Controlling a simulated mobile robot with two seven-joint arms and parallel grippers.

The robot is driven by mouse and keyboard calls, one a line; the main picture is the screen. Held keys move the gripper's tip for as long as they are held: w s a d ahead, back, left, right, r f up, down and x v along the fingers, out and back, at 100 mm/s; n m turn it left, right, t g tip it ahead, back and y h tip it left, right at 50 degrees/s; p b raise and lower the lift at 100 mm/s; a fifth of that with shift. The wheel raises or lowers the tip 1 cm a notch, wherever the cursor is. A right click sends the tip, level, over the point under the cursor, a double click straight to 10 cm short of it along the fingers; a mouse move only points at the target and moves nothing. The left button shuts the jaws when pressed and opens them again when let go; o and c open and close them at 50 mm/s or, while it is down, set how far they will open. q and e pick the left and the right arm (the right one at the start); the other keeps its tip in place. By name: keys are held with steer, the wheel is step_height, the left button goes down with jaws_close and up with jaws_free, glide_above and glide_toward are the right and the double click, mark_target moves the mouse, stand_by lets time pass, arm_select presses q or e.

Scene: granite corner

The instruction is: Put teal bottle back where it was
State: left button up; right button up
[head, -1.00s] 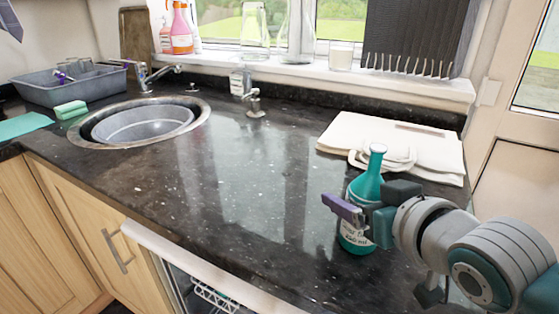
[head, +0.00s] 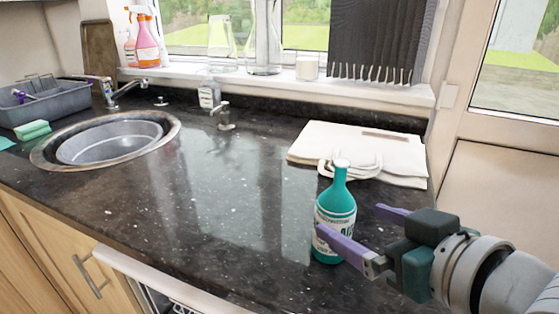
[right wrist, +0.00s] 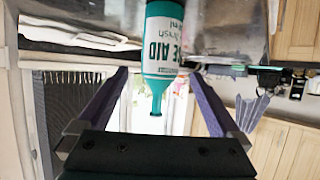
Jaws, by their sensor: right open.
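One finger overlaps the front of the bottle in the head view; contact cannot be told. In the right wrist view the bottle (right wrist: 163,45) appears upside down, ahead of and between the two spread fingers (right wrist: 158,75). My left gripper is not in view.
A folded white cloth (head: 375,148) lies behind the bottle. The sink (head: 105,143), a tap (head: 224,115) and a grey dish tub (head: 45,103) are to the left. The worktop (head: 220,190) left of the bottle is clear.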

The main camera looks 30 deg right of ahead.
steer(key=s+a+f+n+g, duration=0.1)
steer(key=s+a+g, duration=0.2)
steer(key=s+g, duration=0.2)
steer(key=s+a+f+n+g+y, duration=0.1)
steer(key=s+g, duration=0.3)
steer(key=s, duration=0.6)
steer(key=shift+a+f+n+g, duration=0.35)
steer(key=shift+a+n+g, duration=0.05)
steer(key=shift+a, duration=0.5)
steer(key=shift+s, duration=0.1)
